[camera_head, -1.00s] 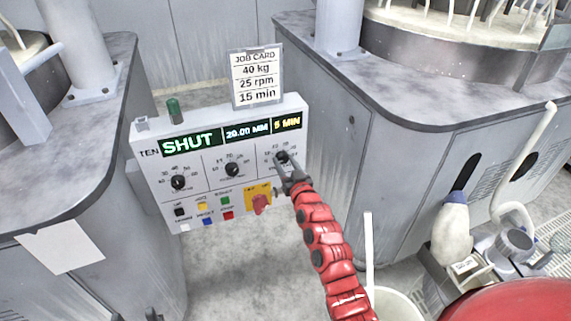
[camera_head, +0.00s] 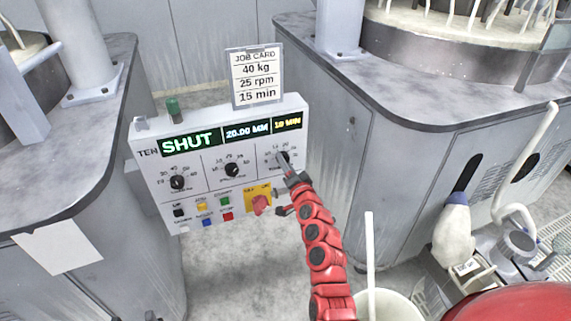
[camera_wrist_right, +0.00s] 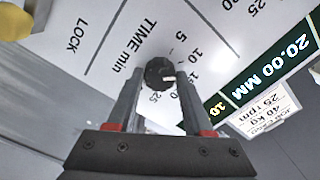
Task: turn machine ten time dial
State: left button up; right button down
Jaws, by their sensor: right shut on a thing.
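Machine ten's control box (camera_head: 215,195) has a display reading SHUT, 20.00 MM and 10 MIN. Its black time dial (camera_wrist_right: 160,73) is at the upper right of the panel, under the minutes readout (camera_head: 287,123). My right gripper (camera_head: 287,168) is shut on this dial, one finger on each side of it in the wrist view. The dial's white mark points right in that view, toward the 10 to 15 part of the scale. In the head view the gripper partly hides the dial. Two dark tips of my left gripper (camera_head: 134,316) show apart at the bottom edge.
A job card (camera_head: 254,77) on the box reads 40 kg, 25 rpm, 15 min. Two more dials and several coloured buttons are on the panel. A red knob on a yellow plate (camera_head: 261,203) sits just below my right gripper. Grey machine cabinets stand on both sides.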

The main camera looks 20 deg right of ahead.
jog(key=m, duration=0.4)
jog(key=shift+m, duration=0.3)
dwell(0.3)
jog(key=shift+c, duration=1.5)
grip_release()
jog(key=shift+s, duration=0.15)
jog(key=s, duration=1.7)
jog(key=shift+d, duration=0.3)
jog(key=shift+s, duration=0.1)
